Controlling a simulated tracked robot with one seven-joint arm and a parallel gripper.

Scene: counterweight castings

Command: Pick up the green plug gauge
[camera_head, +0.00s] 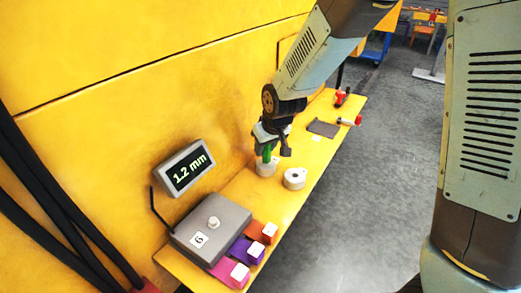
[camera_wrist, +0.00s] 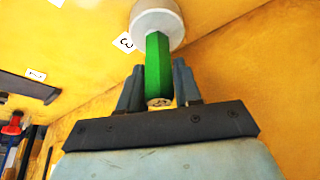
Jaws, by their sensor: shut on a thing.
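The green plug gauge (camera_head: 267,153) is upright between the fingers of my gripper (camera_head: 273,149), above the yellow bench. In the wrist view its green handle (camera_wrist: 158,65) lies between the two grey fingertips of my gripper (camera_wrist: 159,88), which are shut on it. The gauge's far end meets a pale round block (camera_head: 265,168), also at the top of the wrist view (camera_wrist: 157,20). I cannot tell whether the gauge sits inside that block or only touches it.
A second pale ring (camera_head: 295,179) with a central hole stands close to the right. A grey box (camera_head: 210,225), a display reading 1.2 mm (camera_head: 186,168) and coloured blocks (camera_head: 254,250) are nearer. A dark flat plate (camera_head: 323,128) and red-handled items (camera_head: 341,97) lie farther along the bench.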

